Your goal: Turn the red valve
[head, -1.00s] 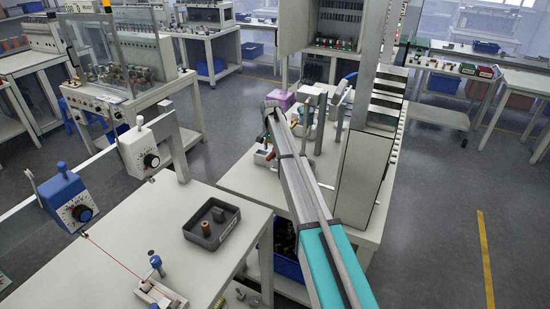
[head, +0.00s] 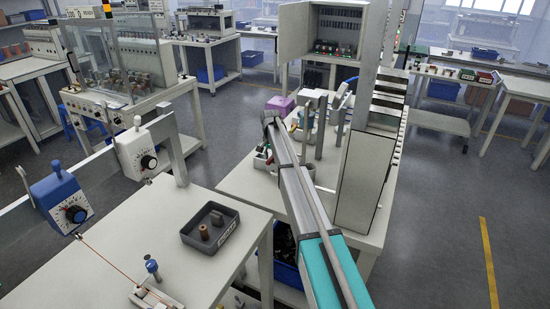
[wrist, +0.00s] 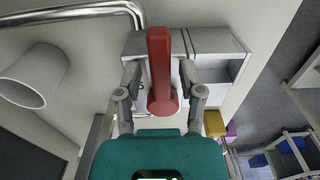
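The red valve (wrist: 160,58) shows in the wrist view as a long red handle with a rounded near end. It lies between the two fingers of my gripper (wrist: 160,82). The fingers are spread, one on each side of the handle, with a visible gap to it on both sides. I cannot tell whether they are at the same depth as the handle. In the head view my arm reaches to the middle bench; the red valve and my fingertips cannot be made out there.
A metal pipe (wrist: 75,15) and a white cylinder (wrist: 34,76) are left of the handle in the wrist view. A pale cabinet (wrist: 205,42) is behind it. In the head view a tall housing (head: 362,180) stands right of my arm and a grey tray (head: 211,229) sits on the near bench.

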